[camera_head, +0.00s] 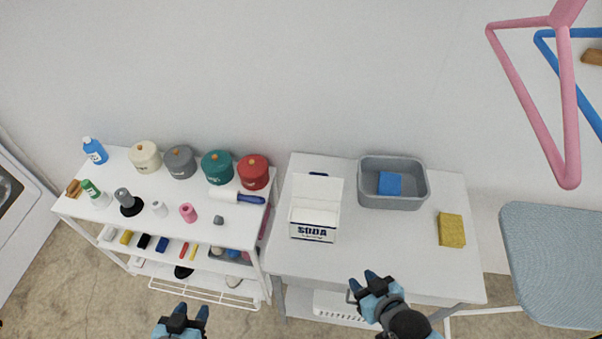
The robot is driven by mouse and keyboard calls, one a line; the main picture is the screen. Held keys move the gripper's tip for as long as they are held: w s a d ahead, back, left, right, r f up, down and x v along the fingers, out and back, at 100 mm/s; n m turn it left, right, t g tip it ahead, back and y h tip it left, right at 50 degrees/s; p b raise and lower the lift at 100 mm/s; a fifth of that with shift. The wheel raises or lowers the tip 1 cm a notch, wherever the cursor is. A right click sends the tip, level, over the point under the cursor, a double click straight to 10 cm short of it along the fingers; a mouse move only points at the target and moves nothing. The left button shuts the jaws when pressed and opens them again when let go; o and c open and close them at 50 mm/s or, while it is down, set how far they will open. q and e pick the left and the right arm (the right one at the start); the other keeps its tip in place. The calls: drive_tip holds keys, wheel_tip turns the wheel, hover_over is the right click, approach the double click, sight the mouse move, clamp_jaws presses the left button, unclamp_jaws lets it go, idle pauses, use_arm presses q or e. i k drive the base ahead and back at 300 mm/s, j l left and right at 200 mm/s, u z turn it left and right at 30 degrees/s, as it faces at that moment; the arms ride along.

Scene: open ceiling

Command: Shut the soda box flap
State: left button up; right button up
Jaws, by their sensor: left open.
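The soda box (312,233) is a white carton with "SODA" in dark letters on its front. It stands on the white table (350,257), left of the middle. Its flap (317,188) stands raised at the back, so the box is open. My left gripper (191,308) is at the bottom edge of the view, open and empty, left of the table and well away from the box. My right gripper (363,283) is at the table's front edge, below and to the right of the box, apart from it. Its fingers look spread with nothing between them.
A grey basin (374,203) with a blue sponge (390,184) stands behind and right of the box. A yellow sponge (451,230) lies at the right. A shelf rack (225,236) with canisters and bottles stands left. An ironing board (555,260) and hangers (567,110) are at the right.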

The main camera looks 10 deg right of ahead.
sight(319, 186)
drive_tip(key=j+z, duration=0.15)
drive_tip(key=j, duration=0.4)
drive_tip(key=j+z, duration=0.1)
drive_tip(key=j, duration=0.4)
drive_tip(key=k+j+z, duration=0.15)
drive_tip(key=j, duration=0.4)
drive_tip(key=j+z, duration=0.1)
drive_tip(key=j, duration=0.45)
drive_tip(key=k+j+z, duration=0.15)
drive_tip(key=j, duration=0.35)
drive_tip(key=j+z, duration=0.1)
drive_tip(key=j, duration=0.4)
drive_tip(key=i+j, duration=0.1)
drive_tip(key=i, duration=0.3)
drive_tip(key=i+j+z, duration=0.1)
drive_tip(key=i, duration=0.25)
